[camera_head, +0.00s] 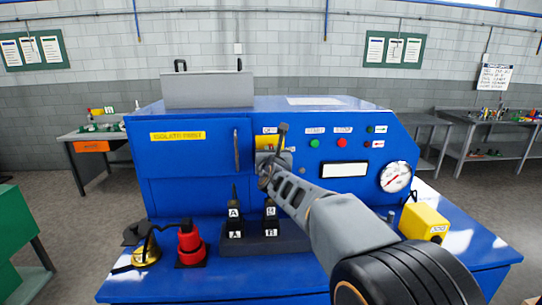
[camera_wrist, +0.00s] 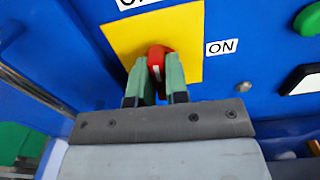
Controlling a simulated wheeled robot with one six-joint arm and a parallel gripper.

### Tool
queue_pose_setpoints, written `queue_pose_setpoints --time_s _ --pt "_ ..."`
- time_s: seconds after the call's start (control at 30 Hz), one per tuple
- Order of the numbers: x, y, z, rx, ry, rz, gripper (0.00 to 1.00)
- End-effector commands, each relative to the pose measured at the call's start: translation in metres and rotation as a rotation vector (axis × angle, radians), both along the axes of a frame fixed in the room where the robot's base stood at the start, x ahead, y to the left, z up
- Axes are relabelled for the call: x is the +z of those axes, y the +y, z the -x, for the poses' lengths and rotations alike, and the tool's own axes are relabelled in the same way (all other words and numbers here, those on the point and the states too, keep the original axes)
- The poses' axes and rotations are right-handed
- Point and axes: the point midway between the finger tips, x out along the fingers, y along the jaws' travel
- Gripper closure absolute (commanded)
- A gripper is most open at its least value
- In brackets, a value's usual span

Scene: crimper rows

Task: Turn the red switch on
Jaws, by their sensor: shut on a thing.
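The red switch (camera_wrist: 157,54) sits on a yellow plate (camera_wrist: 118,39) on the blue machine front. My gripper (camera_wrist: 156,72) is shut on it, one green-grey finger on each side. An ON label (camera_wrist: 221,47) is at the plate's right edge, and a partly cut-off label (camera_wrist: 136,3) is above it. The switch's red end points up toward that upper label, not toward ON. In the head view my gripper (camera_head: 270,165) is in front of the yellow plate (camera_head: 265,142) and hides the switch.
Green and red buttons (camera_head: 328,143) and a gauge (camera_head: 395,177) are right of the plate. A vertical handle (camera_head: 236,150) is close on its left. Black levers (camera_head: 270,215), a red knob (camera_head: 189,240) and a yellow box (camera_head: 425,221) stand on the ledge below.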

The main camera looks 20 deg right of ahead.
Motion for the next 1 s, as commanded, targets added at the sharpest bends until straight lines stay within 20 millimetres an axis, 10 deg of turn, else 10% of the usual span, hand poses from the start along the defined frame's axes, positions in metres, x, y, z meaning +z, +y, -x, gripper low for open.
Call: queue_pose_setpoints --time_s 1.0 --pt "-0.0057 -0.0046 0.0007 0.0 -0.176 -0.883 1.0"
